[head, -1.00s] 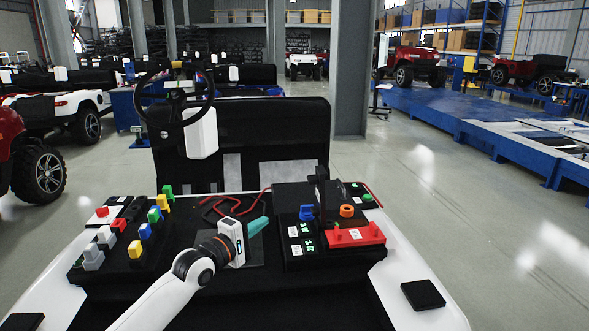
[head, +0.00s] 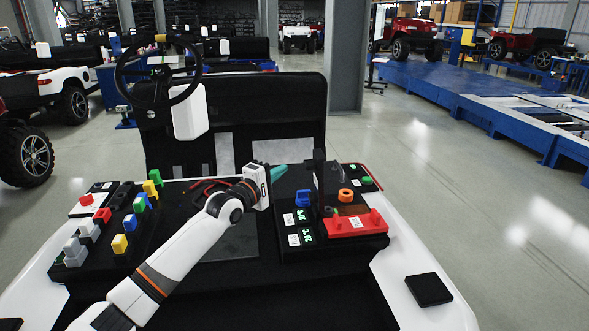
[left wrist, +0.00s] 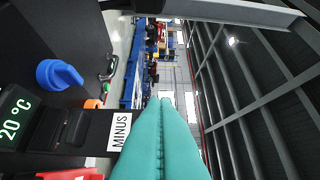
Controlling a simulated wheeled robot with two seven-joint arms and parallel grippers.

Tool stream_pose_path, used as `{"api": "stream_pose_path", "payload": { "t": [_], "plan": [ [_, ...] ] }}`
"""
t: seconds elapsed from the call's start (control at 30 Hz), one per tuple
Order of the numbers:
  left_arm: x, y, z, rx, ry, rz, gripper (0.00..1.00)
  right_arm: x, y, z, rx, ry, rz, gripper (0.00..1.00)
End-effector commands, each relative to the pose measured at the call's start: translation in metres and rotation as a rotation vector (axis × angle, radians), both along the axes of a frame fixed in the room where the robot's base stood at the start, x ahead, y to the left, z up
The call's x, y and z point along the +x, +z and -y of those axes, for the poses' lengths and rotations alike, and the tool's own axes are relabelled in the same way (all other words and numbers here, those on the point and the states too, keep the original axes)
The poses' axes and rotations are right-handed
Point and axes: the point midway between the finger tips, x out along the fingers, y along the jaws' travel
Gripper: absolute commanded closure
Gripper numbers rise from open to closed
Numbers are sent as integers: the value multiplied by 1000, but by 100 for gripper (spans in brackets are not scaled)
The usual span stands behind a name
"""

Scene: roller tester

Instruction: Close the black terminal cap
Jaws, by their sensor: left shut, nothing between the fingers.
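The black terminal cap (head: 319,180) stands upright, open, on the right-hand panel, beside the closed-looking red cap (head: 356,224). My left gripper (head: 279,172) has teal fingers pressed together and empty. It is raised to the left of the black cap, apart from it in the head view. In the left wrist view the shut teal fingers (left wrist: 163,140) point away over the panel. A black piece with a white MINUS label (left wrist: 120,132) lies to their left; I cannot tell whether it is the cap. My right gripper is not in view.
The panel also has a blue knob (head: 303,199), an orange ring (head: 346,195) and green displays (head: 305,234). A left-hand block (head: 128,225) holds several coloured switches. A steering wheel (head: 158,72) stands behind. A black pad (head: 428,290) lies front right.

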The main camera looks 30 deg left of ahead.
Motion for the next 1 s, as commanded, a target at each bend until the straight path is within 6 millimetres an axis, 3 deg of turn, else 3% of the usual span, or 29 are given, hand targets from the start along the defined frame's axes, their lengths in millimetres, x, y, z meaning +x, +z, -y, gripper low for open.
{"api": "stream_pose_path", "payload": {
  "t": [0.3, 0.77, 1.0],
  "plan": [
    [25, 4, 30, 0, 0, 1, 100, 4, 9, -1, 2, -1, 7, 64],
    [27, 3, 33, 2, 0, -1, 100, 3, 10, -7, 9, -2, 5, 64],
    [32, 12, 39, 42, 0, -33, 100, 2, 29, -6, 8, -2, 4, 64]
  ]
}}
